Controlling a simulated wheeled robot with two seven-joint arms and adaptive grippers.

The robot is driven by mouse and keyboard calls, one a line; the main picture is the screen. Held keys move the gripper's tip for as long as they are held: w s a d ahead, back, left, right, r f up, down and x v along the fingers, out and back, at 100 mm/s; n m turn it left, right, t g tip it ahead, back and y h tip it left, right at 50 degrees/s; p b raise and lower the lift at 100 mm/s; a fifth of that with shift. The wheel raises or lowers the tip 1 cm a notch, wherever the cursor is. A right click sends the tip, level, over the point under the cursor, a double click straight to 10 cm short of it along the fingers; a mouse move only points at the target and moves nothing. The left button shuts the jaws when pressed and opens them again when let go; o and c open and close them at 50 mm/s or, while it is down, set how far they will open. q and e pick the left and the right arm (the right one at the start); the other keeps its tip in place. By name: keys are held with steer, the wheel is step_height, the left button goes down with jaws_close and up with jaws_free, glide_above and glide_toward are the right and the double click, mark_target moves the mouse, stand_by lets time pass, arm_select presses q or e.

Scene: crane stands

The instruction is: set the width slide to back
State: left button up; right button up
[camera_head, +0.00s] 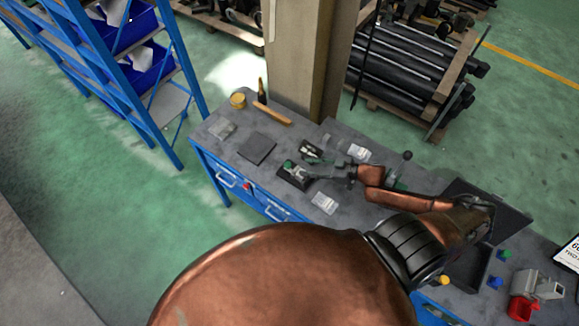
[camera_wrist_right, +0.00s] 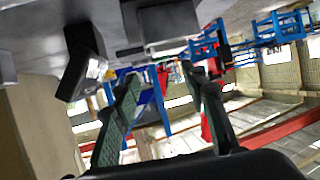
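A small dark fixture with a green knob (camera_head: 288,164) stands on the grey bench top near its front edge. A second dark fixture (camera_head: 311,148) with pale and green parts lies just behind it. I cannot tell for sure which is the width slide, or how it is set. My right gripper (camera_head: 308,170) reaches in from the right, pointing left, close beside the green-knobbed fixture; contact cannot be made out. In the right wrist view its two green-padded fingers (camera_wrist_right: 160,75) stand apart with nothing between them. Dark blocks (camera_wrist_right: 82,62) show near the fingers. My left gripper is not in view.
A black-knobbed lever (camera_head: 400,166) stands right of my wrist. White labels (camera_head: 325,202), a dark plate (camera_head: 257,148), a wooden-coloured rod (camera_head: 272,114) and a yellow tub (camera_head: 237,100) lie on the bench. A pillar (camera_head: 305,60) rises behind. A red and grey device (camera_head: 530,292) is at right.

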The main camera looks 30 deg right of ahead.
mark_target(289, 165)
steer(key=p+x, duration=0.1)
steer(key=x, duration=0.5)
steer(key=shift+w, duration=0.15)
steer(key=shift+w+a+f, duration=0.1)
steer(key=shift+w+a, duration=0.1)
steer(key=shift+a, duration=0.05)
steer(key=shift+w+a, duration=0.1)
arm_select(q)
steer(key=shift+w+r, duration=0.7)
arm_select(e)
steer(key=shift+f, duration=0.1)
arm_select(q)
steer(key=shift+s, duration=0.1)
arm_select(e)
jaws_close()
